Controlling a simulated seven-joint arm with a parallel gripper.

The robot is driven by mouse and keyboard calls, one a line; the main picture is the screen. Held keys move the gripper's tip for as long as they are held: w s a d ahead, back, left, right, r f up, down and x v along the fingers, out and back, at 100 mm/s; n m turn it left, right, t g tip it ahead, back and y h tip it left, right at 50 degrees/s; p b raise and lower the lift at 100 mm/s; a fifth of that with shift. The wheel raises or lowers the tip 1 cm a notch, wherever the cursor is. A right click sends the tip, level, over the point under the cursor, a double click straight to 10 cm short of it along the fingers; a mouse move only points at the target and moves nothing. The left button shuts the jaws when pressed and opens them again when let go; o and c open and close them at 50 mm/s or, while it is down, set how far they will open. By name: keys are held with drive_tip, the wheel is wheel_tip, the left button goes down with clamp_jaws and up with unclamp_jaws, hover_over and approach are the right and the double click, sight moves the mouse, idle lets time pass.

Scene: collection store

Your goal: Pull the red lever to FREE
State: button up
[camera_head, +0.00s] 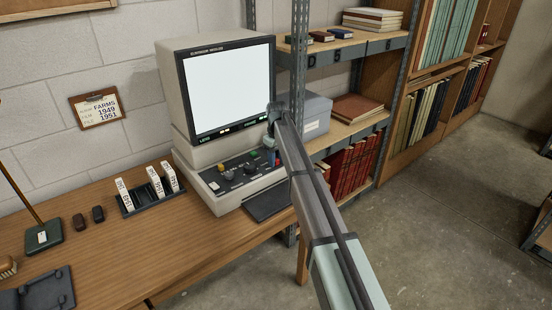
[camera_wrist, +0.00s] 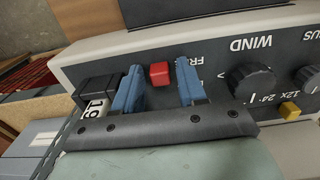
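The red lever (camera_wrist: 159,74) shows in the wrist view as a small red block on the dark control panel of the microfilm reader (camera_head: 205,110). My gripper (camera_wrist: 160,66) is open, with one blue finger on each side of the lever. A gap shows between each finger and the lever, so they look apart. A partly covered label starting "FR" is beside the right finger. In the head view my gripper (camera_head: 272,155) is at the right end of the reader's panel, and I cannot make out the lever clearly there.
A knob under "WIND" (camera_wrist: 250,80) and a yellow knob (camera_wrist: 289,110) are right of my fingers in the wrist view. In the head view a metal shelf (camera_head: 345,50) stands close right of the reader. A slotted rack (camera_head: 130,207) is on the desk (camera_head: 130,250).

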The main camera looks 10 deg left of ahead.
sight(277, 160)
drive_tip(key=shift+o, duration=0.6)
drive_tip(key=shift+r, duration=0.1)
drive_tip(key=shift+a+r, duration=0.1)
drive_tip(key=shift+r, duration=0.1)
wheel_tip(277, 160, up, 13)
drive_tip(key=shift+r, duration=0.15)
